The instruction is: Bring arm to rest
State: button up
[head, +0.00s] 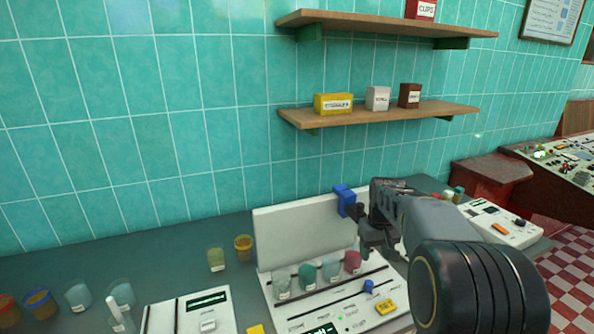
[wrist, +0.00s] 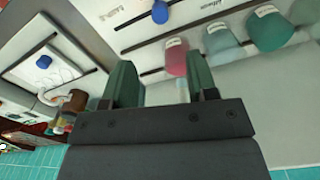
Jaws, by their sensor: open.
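My gripper (head: 372,235) hangs over the right part of a white machine (head: 290,225), beside its upright back panel. In the wrist view its two green fingers (wrist: 160,78) are spread apart with nothing held between them. A pink cup (wrist: 177,57) shows beyond the fingers, closest to the right one; the gap to it cannot be told. In the head view the pink cup (head: 353,260) stands at the right end of a row of teal and green cups (head: 306,275). A blue block (head: 344,200) sits at the panel's top edge, just left of my gripper.
A yellow block (head: 386,307) and a blue knob (head: 368,286) are on the machine's front. More jars (head: 78,295) stand at the left of the counter. Another white device (head: 500,222) is at the right. Two wooden shelves (head: 440,108) hang above on the tiled wall.

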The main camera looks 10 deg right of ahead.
jog(key=s+a+t, duration=0.1)
jog(key=s+a, duration=0.4)
jog(key=s, duration=0.4)
jog(key=s+a+t, duration=0.2)
jog(key=s+a, duration=0.3)
jog(key=s, duration=0.5)
jog(key=shift+f+p, duration=0.25)
jog(key=shift+p, duration=0.1)
